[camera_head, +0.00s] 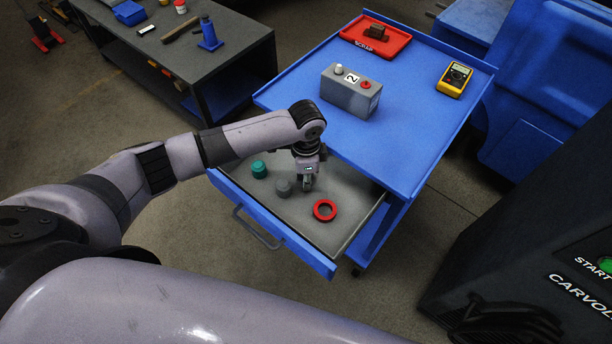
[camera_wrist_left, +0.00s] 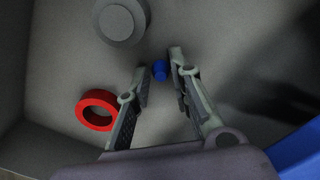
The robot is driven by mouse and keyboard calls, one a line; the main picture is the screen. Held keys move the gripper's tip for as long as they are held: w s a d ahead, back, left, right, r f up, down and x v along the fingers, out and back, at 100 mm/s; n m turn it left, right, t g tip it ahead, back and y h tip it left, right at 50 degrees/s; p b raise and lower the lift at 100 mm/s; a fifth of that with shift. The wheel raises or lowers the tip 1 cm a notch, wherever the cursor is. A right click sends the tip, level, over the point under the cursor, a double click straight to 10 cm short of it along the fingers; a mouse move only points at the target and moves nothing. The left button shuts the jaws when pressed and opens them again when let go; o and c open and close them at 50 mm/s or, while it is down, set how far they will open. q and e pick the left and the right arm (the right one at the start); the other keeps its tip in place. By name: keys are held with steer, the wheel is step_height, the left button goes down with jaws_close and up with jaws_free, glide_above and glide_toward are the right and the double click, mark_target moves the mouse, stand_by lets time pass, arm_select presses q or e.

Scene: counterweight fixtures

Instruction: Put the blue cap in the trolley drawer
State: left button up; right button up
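The trolley drawer (camera_head: 240,227) is pulled out from the blue trolley and has a grey floor. My left gripper (camera_head: 308,185) reaches down into it, near a grey cap and a red ring. In the left wrist view its two fingers (camera_wrist_left: 160,73) are apart. The small blue cap (camera_wrist_left: 160,70) shows between the fingertips against the grey drawer floor, with a narrow gap on either side. In the head view I cannot make out the blue cap; the gripper seems to hide it. My right gripper is not in view.
The drawer also holds a teal cap (camera_head: 259,169), a grey cap (camera_head: 283,187) and a red ring (camera_head: 324,210). On the trolley top (camera_head: 395,150) are a grey box (camera_head: 345,97), a red tray (camera_head: 350,36) and a yellow meter (camera_head: 454,80). A workbench (camera_head: 235,33) stands behind left.

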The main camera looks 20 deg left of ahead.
arm_select(q)
steer(key=shift+o, duration=1.2)
step_height(320, 180, up, 12)
steer(key=shift+r, duration=0.15)
